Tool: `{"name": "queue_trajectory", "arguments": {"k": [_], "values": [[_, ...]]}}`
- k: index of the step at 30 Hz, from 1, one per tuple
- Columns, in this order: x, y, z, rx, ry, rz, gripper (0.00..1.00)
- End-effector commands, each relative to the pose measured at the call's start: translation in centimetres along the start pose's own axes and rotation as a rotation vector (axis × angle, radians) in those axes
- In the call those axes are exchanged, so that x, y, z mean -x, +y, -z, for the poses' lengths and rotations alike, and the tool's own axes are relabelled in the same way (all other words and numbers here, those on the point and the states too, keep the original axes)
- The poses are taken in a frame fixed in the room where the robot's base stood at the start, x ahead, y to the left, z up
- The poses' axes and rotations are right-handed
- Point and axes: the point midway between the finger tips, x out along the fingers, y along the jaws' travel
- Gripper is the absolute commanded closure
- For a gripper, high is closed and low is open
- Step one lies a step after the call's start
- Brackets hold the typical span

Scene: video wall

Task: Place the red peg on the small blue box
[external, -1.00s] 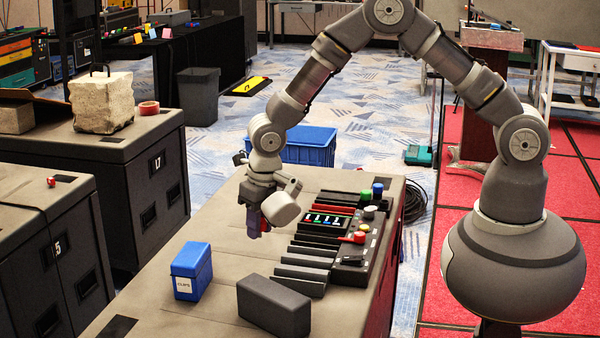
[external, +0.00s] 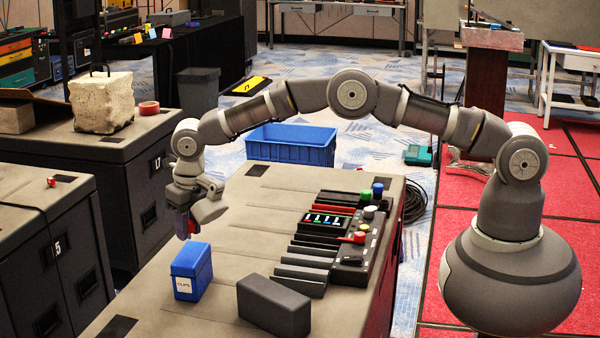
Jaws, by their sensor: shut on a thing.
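The small blue box (external: 192,270) with a white label reading "CLIPS" stands upright on the near tabletop, left of the dark block. My gripper (external: 186,226) is above and just behind the box, pointing down. It is shut on a small reddish thing (external: 182,224), which I take to be the red peg; the fingers hide most of it. The gripper and what it holds appear apart from the box top, though the gap in depth is hard to judge.
A dark block (external: 274,304) lies right of the box. A black panel (external: 352,232) with coloured knobs and several dark bars fills the table's right side. A blue crate (external: 290,145) is behind the table. The tabletop's middle is clear.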

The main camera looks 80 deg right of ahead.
Motion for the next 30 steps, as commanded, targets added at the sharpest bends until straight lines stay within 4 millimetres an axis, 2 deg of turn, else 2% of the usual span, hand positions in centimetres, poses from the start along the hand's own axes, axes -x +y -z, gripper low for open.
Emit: {"name": "queue_trajectory", "arguments": {"k": [7, 18, 19, 21, 22, 30], "values": [[-3.6, 0.1, 0.3, 0.000, -0.001, 0.001, 0.98], [-3.9, 0.1, 0.3, 0.000, -0.001, 0.000, 0.98], [-3.8, 0.1, 0.3, 0.000, -0.001, 0.000, 0.62], [-3.8, 0.1, 0.3, 0.000, -0.001, 0.000, 0.46], [-3.8, 0.1, 0.3, 0.000, -0.001, 0.000, 0.44], [-3.6, 0.1, 0.3, 0.000, -0.001, 0.000, 0.44]]}}
